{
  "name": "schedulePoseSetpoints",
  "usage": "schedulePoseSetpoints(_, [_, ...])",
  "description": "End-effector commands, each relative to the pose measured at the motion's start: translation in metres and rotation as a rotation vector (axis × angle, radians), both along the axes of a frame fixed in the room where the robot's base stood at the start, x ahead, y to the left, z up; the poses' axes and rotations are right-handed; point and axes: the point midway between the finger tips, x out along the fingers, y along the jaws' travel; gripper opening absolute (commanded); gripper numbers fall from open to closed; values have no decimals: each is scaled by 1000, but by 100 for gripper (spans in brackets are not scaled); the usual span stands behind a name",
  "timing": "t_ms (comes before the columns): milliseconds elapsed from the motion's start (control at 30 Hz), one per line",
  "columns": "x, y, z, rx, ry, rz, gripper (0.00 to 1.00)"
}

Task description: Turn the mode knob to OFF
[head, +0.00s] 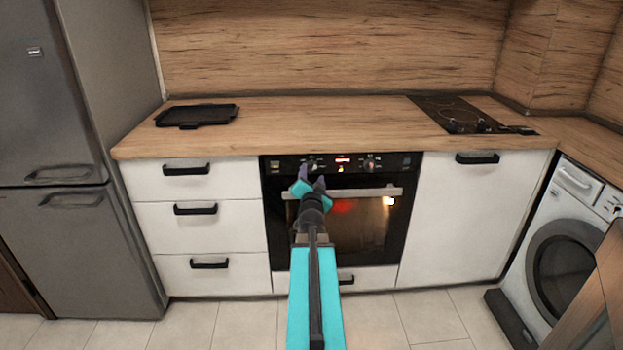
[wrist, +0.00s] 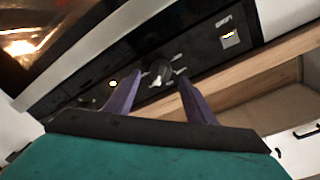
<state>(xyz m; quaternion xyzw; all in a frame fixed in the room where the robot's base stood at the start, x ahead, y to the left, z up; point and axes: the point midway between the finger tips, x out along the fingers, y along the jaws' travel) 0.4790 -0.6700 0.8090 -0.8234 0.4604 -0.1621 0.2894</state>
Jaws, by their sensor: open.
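The black oven control panel (head: 328,161) has a left knob (head: 311,164) and a right knob (head: 370,163), with a lit red display (head: 343,160) between them. I cannot read which one is the mode knob. My gripper (head: 312,176) is at the left knob, its purple fingers open. In the wrist view, which is turned over, a dark round knob (wrist: 157,72) with a pale mark shows between the spread fingertips (wrist: 160,80). The fingers appear on either side of it, but I cannot tell whether they touch. The knob's setting is not legible.
The oven door handle (head: 345,193) runs just below the panel, and the oven interior glows. The worktop (head: 330,125) overhangs above, with a black tray (head: 196,116) at left and a hob (head: 462,116) at right.

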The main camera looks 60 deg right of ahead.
Motion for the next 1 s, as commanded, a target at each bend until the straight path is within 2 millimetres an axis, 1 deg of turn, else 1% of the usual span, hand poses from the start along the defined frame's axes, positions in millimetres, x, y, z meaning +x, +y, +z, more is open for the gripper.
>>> schedulePoseSetpoints(100, [6,-10,0,0,1,1,50])
schedulePoseSetpoints(300, [13,-20,0,0,1,1,50])
schedulePoseSetpoints(500, [15,-24,0,0,1,1,50])
schedulePoseSetpoints(767, [15,-24,0,0,1,1,50])
schedulePoseSetpoints(800, [15,-24,0,0,1,1,48])
schedulePoseSetpoints(867, [15,-24,0,0,1,1,38])
schedulePoseSetpoints(1000, [15,-24,0,0,1,1,14])
